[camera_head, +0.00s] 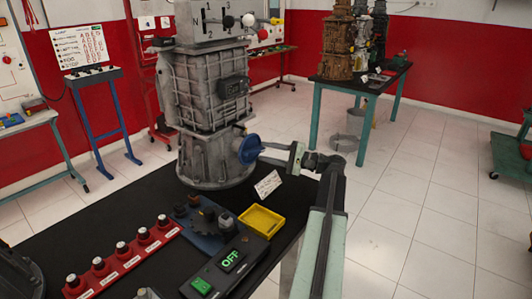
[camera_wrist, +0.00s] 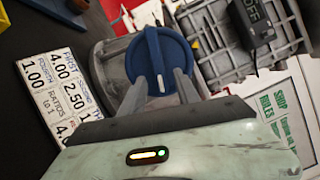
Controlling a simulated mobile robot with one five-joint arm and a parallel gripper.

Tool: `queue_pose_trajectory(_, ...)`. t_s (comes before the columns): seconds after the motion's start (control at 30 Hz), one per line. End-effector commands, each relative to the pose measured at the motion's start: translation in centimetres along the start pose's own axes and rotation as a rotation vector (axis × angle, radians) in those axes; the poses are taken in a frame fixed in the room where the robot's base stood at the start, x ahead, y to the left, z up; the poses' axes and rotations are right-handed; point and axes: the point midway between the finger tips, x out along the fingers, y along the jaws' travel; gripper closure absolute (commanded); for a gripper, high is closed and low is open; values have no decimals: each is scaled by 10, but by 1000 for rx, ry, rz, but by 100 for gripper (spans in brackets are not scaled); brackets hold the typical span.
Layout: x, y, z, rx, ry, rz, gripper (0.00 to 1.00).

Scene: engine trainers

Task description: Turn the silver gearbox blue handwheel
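The silver gearbox (camera_head: 205,90) stands upright on the black table, with its gear lever assembly on top. Its blue handwheel (camera_head: 249,149) faces right, low on the gearbox. In the wrist view the handwheel (camera_wrist: 175,52) is a round blue disc with a raised bar (camera_wrist: 154,50) across it. My gripper (camera_head: 265,152) reaches in from the right, close to the handwheel. In the wrist view my gripper (camera_wrist: 160,76) is open, its two fingers on either side of the lower end of the bar, with gaps showing. Whether the fingertips touch the disc I cannot tell.
A ratio card (camera_head: 268,184), a yellow tray (camera_head: 261,221) and a control box reading OFF (camera_head: 232,262) lie on the black table (camera_head: 110,215). A red strip of knobs (camera_head: 122,258) lies at left.

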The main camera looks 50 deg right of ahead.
Motion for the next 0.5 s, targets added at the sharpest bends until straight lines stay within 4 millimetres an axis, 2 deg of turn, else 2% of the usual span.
queue_pose_trajectory(0.2, -44, 1, -1, 0, 4, -1, 62)
queue_pose_trajectory(0.3, -59, 1, -1, 0, 3, 0, 62)
queue_pose_trajectory(0.5, -71, 1, 0, 0, 0, 1, 62)
